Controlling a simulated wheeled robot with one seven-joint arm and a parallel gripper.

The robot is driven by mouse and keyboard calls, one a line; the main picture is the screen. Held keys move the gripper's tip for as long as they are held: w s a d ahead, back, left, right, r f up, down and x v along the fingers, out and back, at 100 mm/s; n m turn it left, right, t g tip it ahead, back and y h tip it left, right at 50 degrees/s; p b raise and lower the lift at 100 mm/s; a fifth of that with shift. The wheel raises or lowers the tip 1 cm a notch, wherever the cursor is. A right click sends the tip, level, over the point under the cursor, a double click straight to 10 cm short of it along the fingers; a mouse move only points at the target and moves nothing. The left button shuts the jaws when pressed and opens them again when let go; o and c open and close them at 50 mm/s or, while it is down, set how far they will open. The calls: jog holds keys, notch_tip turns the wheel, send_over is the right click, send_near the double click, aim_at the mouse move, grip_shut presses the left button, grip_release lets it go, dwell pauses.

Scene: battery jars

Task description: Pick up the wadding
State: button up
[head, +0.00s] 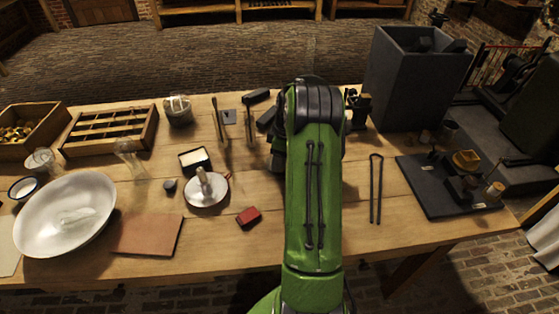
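No piece in the head view is certain to be the wadding. A pale, rough-looking patch (75,214) shows in the middle of the large white bowl (101,192) at the left front of the table. A small dark box (184,154) holds something white and flat (195,158). I cannot tell whether either is the wadding. My green arm reaches forward over the middle of the table. My gripper is hidden behind the arm, so its fingers and anything in them do not show.
On the wooden table (240,245) stand a candle dish (208,198), a red block (248,216), a brown board (148,235), a glass jar (178,111) and a compartmented tray (110,131). A tall grey box (412,85) and black slab (447,203) stand right.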

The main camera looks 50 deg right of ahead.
jog(key=c, duration=0.3)
notch_tip(320, 180, up, 10)
jog(key=p, duration=0.3)
jog(key=shift+r, duration=0.1)
